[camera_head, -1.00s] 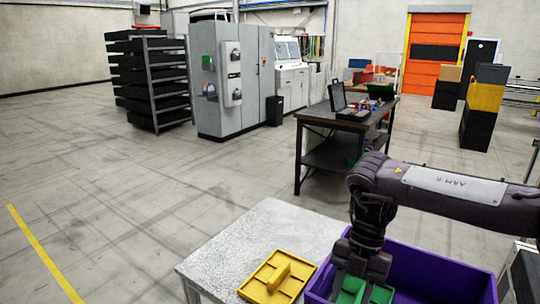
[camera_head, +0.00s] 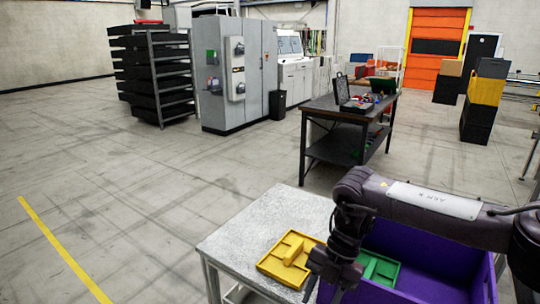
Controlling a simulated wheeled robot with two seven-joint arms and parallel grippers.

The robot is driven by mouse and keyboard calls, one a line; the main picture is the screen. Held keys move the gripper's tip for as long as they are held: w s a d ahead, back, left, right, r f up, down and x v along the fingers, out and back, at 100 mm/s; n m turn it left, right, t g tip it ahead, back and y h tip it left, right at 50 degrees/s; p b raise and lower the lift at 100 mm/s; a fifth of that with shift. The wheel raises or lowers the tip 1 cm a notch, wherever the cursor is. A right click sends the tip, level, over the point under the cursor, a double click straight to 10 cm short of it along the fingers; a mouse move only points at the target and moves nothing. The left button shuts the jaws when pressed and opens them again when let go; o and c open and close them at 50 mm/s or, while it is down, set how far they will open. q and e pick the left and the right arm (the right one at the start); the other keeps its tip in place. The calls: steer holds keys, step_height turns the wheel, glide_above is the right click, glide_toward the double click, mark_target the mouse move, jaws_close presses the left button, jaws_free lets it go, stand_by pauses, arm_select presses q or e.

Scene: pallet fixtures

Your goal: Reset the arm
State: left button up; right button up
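My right arm comes in from the right, and its gripper (camera_head: 325,288) hangs over the near left corner of the purple bin (camera_head: 440,262). Its two dark fingers look apart, with nothing seen between them; the tips are near the bottom edge of the view. A green fixture (camera_head: 380,268) lies in the purple bin, partly hidden behind the gripper. A yellow fixture (camera_head: 288,256) with a raised bar lies on the light table (camera_head: 265,225), just left of the gripper. My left gripper is not in view.
A dark workbench (camera_head: 345,108) with an open case and small parts stands behind. A grey machine cabinet (camera_head: 230,75) and a rack of black trays (camera_head: 150,75) stand further back. Stacked black and yellow crates (camera_head: 485,95) are at right. The floor at left is clear.

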steer(key=w+a+f+m+t+y, duration=0.3)
steer(key=a+f+y, duration=0.4)
steer(key=a+f, duration=0.8)
step_height(320, 180, down, 14)
steer(key=s+d+f+m+t, duration=0.1)
steer(key=d+m+t, duration=0.1)
steer(key=m+t, duration=0.65)
steer(key=s+d+f+m+g+h, duration=0.1)
steer(key=s+d+f+m+h, duration=0.2)
steer(key=s+d+f+m, duration=0.45)
steer(key=s+d+f+m+g+h, duration=0.1)
steer(key=s+d+f+m+h, duration=0.2)
steer(key=s+d+f, duration=0.5)
steer(key=s+d+f+m+g+h, duration=0.1)
steer(key=s+d+f, duration=0.2)
steer(key=s, duration=0.6)
steer(key=s+d+f+m+g+h, duration=0.2)
steer(key=s+f, duration=0.3)
steer(key=s, duration=0.5)
steer(key=s+d+f+m+g+h, duration=0.1)
steer(key=s+d+f, duration=0.3)
steer(key=s, duration=0.5)
steer(key=shift+s+d+m+g+h, duration=0.25)
steer(key=shift+m+g+h, duration=0.15)
steer(key=shift+m+g, duration=0.25)
